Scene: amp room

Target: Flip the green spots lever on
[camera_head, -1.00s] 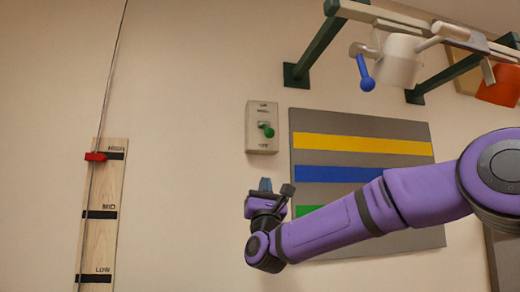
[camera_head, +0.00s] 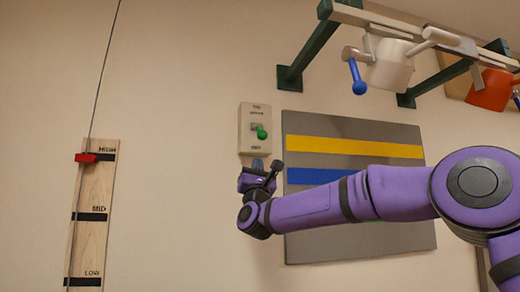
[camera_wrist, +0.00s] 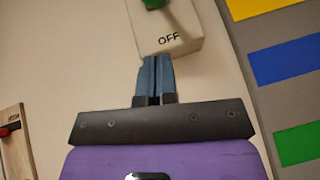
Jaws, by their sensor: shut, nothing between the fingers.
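The lever (camera_head: 262,133) has a green ball knob and sits on a pale switch box (camera_head: 254,146) on the wall. In the wrist view, the green knob (camera_wrist: 152,4) is cut off by the top edge, above the word OFF on the box (camera_wrist: 170,35). My gripper (camera_head: 257,163) is just below the box in the head view, fingers pointing up. In the wrist view, my gripper's blue fingertips (camera_wrist: 154,60) are together and empty, at the box's lower edge. I cannot tell whether they touch the box. The knob is clear of my fingers.
A grey panel (camera_head: 380,215) with yellow and blue stripes is right of the box, behind my arm; its green stripe (camera_wrist: 300,144) shows in the wrist view. A wooden board (camera_head: 92,190) with a red marker (camera_head: 86,157) is left. Lamps (camera_head: 390,65) hang upper right. Wall between is clear.

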